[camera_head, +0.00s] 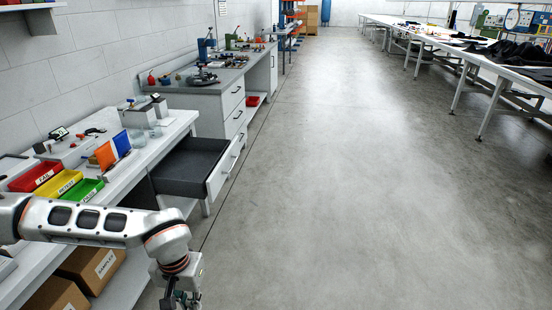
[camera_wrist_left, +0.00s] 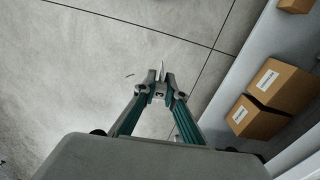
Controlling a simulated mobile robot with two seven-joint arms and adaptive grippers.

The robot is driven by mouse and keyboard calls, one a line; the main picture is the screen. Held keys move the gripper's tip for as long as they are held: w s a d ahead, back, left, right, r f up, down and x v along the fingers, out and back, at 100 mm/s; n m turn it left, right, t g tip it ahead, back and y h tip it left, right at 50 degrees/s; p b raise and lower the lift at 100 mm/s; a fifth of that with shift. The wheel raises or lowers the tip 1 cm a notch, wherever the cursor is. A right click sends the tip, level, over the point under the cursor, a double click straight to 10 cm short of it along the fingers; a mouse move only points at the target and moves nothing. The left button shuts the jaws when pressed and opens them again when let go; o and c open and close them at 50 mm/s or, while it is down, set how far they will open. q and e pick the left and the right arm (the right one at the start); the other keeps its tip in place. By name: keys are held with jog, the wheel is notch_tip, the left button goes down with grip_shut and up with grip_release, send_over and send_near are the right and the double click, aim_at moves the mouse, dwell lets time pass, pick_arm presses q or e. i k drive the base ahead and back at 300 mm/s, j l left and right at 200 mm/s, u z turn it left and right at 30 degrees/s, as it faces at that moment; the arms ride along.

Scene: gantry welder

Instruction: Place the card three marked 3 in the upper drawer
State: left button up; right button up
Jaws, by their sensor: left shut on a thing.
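My left gripper (camera_head: 182,299) is low at the bottom of the head view, over the floor in front of the bench. In the left wrist view its fingers (camera_wrist_left: 161,76) are shut on a thin, pale thing (camera_wrist_left: 162,66), seen nearly edge-on between the tips. The upper drawer (camera_head: 188,165) stands pulled out from the bench, with a dark grey inside that looks empty. The gripper is in front of and below the drawer. My right gripper is not in view.
Red (camera_head: 36,177), yellow (camera_head: 59,184) and green (camera_head: 85,189) trays stand on the bench, beside upright orange (camera_head: 104,155) and blue (camera_head: 122,143) panels. Cardboard boxes (camera_head: 94,266) sit on the shelf below. The aisle floor (camera_head: 350,180) is clear.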

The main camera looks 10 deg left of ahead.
aim_at(192, 171)
jog(key=i+z, duration=0.15)
jog(key=i, duration=1.1)
jog(key=i+l+u, duration=0.15)
jog(key=i+u, duration=0.3)
jog(key=i, duration=0.25)
jog(key=i+l+u, duration=0.45)
jog(key=i, duration=0.2)
jog(key=i+l+u, duration=0.45)
jog(key=i+l, duration=0.1)
